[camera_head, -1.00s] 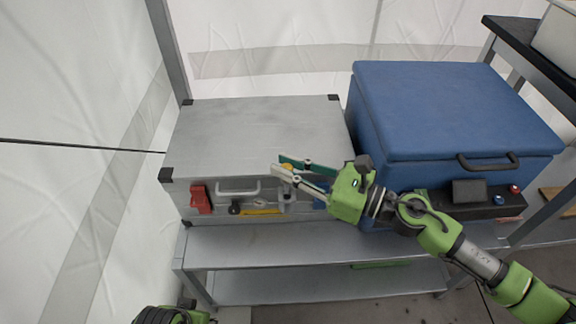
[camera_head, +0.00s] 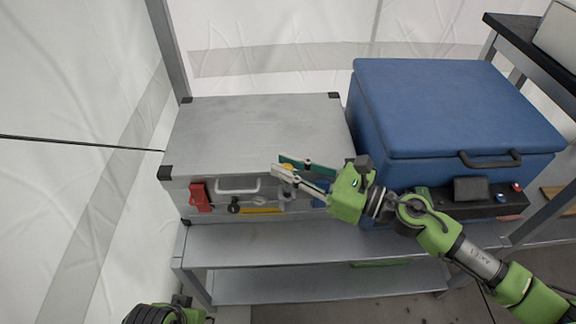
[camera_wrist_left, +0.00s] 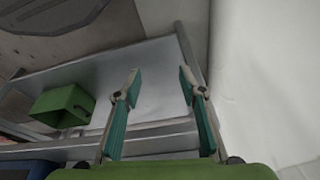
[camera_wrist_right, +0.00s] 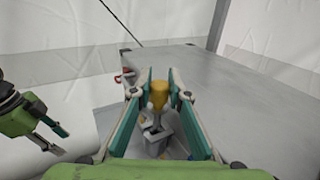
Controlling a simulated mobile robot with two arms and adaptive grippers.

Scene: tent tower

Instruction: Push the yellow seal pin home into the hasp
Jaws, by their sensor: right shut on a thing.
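My right gripper (camera_head: 277,165) is at the front of the grey metal case (camera_head: 258,130), near its upper front edge. In the right wrist view its fingers (camera_wrist_right: 159,85) are shut on the yellow seal pin (camera_wrist_right: 158,92). The pin sits directly over the grey hasp (camera_wrist_right: 154,138), and its lower end is hidden, so I cannot tell how deep it is. The hasp also shows on the case front in the head view (camera_head: 288,192). My left gripper (camera_wrist_left: 160,78) is open and empty, above the lower shelf.
The case front carries a red latch (camera_head: 200,196), a handle (camera_head: 238,190) and a yellow strip (camera_head: 260,210). A blue cooler (camera_head: 440,110) stands right of the case on the bench (camera_head: 230,240). A green bin (camera_wrist_left: 62,106) is on the shelf below. Tent wall closes the left.

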